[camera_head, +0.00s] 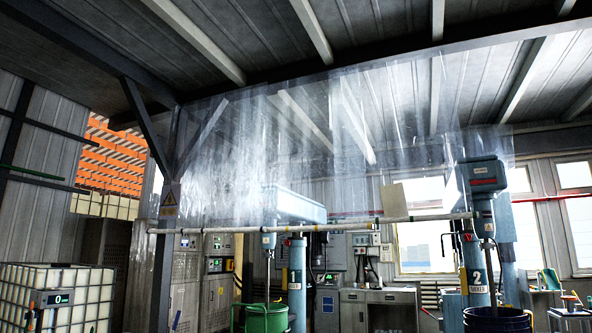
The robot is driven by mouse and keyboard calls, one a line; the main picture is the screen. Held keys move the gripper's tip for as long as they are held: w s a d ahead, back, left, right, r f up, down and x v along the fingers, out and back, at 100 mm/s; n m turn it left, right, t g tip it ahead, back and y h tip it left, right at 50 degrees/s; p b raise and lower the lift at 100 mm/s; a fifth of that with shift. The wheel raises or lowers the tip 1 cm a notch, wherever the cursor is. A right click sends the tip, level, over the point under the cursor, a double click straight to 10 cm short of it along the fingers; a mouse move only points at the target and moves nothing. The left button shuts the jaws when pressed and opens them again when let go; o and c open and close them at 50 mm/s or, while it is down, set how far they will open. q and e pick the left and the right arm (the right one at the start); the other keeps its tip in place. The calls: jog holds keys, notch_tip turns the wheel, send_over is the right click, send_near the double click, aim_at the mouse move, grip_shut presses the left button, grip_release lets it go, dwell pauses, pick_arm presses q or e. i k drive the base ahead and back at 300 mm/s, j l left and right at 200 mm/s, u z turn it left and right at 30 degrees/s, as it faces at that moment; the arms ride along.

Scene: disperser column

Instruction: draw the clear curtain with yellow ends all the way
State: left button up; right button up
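A clear, see-through curtain (345,140) hangs below the roof beams in the upper middle of the view. It spans from the steel post at the left to near the blue machine head at the right. Its streaks are dense at the left and fainter toward the right. Its lower edge is hard to make out near a pale horizontal rail (345,224). I cannot clearly see yellow ends on the curtain. Neither of my grippers is in view.
A blue machine (481,200) marked 2 stands at the right over a dark drum (497,322). Another blue machine (296,275) stands mid-view beside a green bucket (266,319). A caged white tank (85,290) stands at lower left, by a steel post (163,270).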

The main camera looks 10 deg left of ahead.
aim_at(364, 226)
jog(key=i+l+z, duration=0.35)
jog(key=l, duration=0.25)
jog(key=i+l+z, duration=0.35)
jog(key=l, duration=0.2)
jog(key=i+l+z, duration=0.35)
jog(key=i+l+u, duration=0.1)
jog(key=i, duration=0.3)
jog(key=i+l+u, duration=0.1)
jog(key=i, duration=0.35)
jog(key=i+l+u, duration=0.1)
jog(key=i+l, duration=0.25)
jog(key=i+u, duration=0.25)
jog(key=i, duration=0.85)
jog(key=i+u, duration=0.25)
jog(key=i, duration=0.85)
jog(key=i+j+u, duration=0.2)
jog(key=i+u, duration=0.6)
jog(key=i+l+u, duration=0.15)
jog(key=i+u, duration=0.25)
jog(key=i, duration=0.2)
jog(key=i+l+u, duration=0.25)
jog(key=i+u, duration=0.2)
jog(key=i+j+u, duration=0.1)
jog(key=i, duration=0.9)
jog(key=i+j+u, duration=0.1)
jog(key=i, duration=0.9)
